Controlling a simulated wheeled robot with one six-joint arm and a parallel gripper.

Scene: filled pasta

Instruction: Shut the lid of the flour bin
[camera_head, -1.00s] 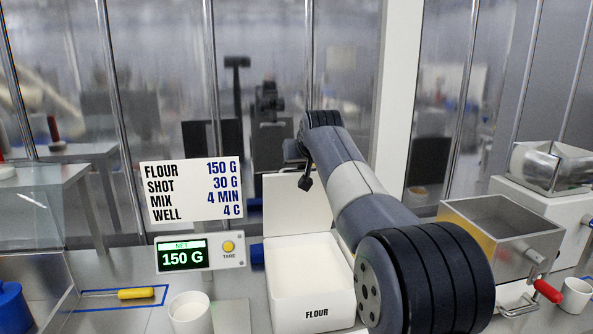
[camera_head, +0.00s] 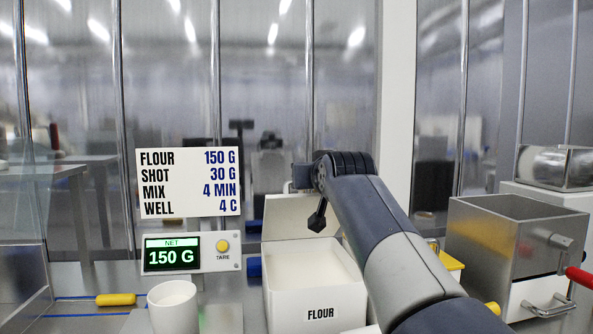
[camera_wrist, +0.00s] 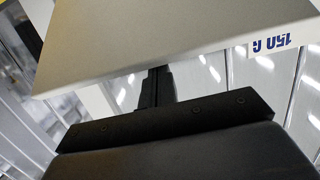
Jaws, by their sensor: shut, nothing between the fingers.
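The flour bin (camera_head: 318,290) is a white box with a FLOUR label, standing on the counter in the head view. Its lid (camera_head: 285,222) is open and stands up behind the white interior. My gripper (camera_head: 317,217) is at the lid's upper right in the head view, partly hidden by my arm. In the wrist view the lid (camera_wrist: 150,35) is a large pale panel, and my gripper's dark shut fingers (camera_wrist: 158,85) reach its near edge. The tips are hard to make out there, so I cannot tell whether they touch it. Nothing is held.
Left of the bin are a scale display (camera_head: 185,255) reading 150 G, a white cup (camera_head: 173,305) and a recipe sign (camera_head: 188,182). On the right stands a steel open-topped box (camera_head: 500,245) with a red-handled crank (camera_head: 580,276).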

